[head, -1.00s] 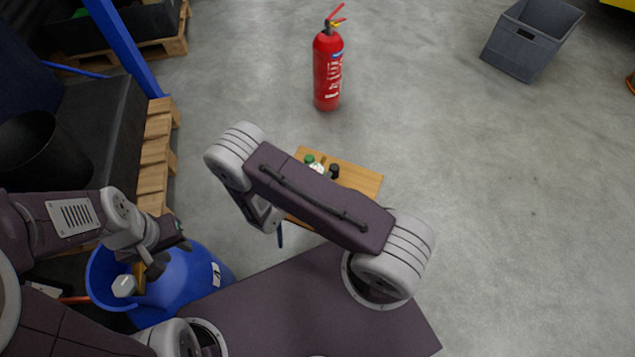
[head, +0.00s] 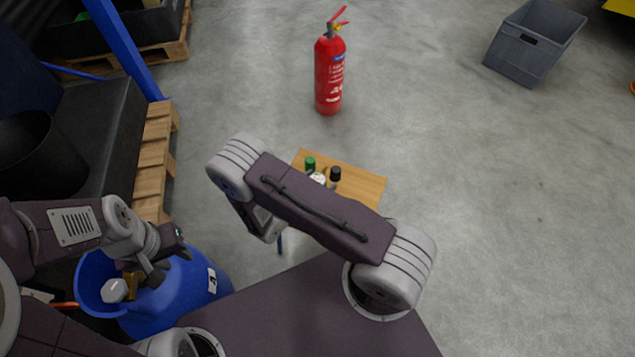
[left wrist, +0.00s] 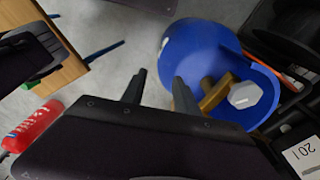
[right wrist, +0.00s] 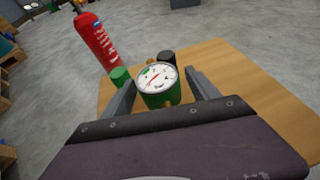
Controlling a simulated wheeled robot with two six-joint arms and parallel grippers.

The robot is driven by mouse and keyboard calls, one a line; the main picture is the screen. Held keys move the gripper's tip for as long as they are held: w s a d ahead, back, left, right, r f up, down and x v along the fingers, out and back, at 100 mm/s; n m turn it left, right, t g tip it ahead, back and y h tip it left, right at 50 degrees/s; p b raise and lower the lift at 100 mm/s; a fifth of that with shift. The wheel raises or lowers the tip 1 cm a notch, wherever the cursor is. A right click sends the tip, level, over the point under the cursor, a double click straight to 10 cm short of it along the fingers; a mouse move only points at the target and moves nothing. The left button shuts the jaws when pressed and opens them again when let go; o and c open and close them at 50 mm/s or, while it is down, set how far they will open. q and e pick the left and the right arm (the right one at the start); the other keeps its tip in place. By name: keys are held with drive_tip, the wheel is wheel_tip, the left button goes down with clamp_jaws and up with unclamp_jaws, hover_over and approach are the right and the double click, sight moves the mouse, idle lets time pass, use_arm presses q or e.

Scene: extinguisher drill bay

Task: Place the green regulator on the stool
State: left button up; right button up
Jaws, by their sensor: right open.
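The green regulator (right wrist: 158,97) has a round white dial with a red needle. In the right wrist view it stands over the wooden stool top (right wrist: 235,85), between the fingers of my right gripper (right wrist: 161,80), which is open around it. I cannot tell whether a finger touches it. In the head view the regulator's dial (head: 318,178) shows just past my right arm, which hides the right gripper and part of the stool (head: 362,184). My left gripper (left wrist: 158,88) is open and empty, beside the blue cylinder (left wrist: 190,48).
A green-capped item (right wrist: 121,76) and a black-capped item (right wrist: 166,57) stand close beside the regulator. A red extinguisher (head: 329,75) stands on the floor beyond the stool. The cylinder has a brass valve (left wrist: 215,92).

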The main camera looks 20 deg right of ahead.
drive_tip(key=shift+r, duration=0.3)
drive_tip(key=p+v, duration=0.4)
drive_tip(key=v, duration=0.7)
drive_tip(key=s+d+r+m+g+y, duration=0.6)
drive_tip(key=s+m+g, duration=0.25)
drive_tip(key=m, duration=0.45)
wheel_tip(320, 180, up, 7)
drive_tip(key=w+a+m+t+y, duration=0.1)
drive_tip(key=m+t+y, duration=0.2)
drive_tip(key=m, duration=0.8)
drive_tip(key=y, duration=0.2)
drive_tip(key=shift+w+a+y, duration=0.25)
drive_tip(key=shift+y, duration=0.15)
drive_tip(key=shift+r, duration=0.1)
wheel_tip(320, 180, up, 28)
drive_tip(key=p, duration=2.7)
drive_tip(key=shift+f+p, duration=0.25)
drive_tip(key=shift+p, duration=0.05)
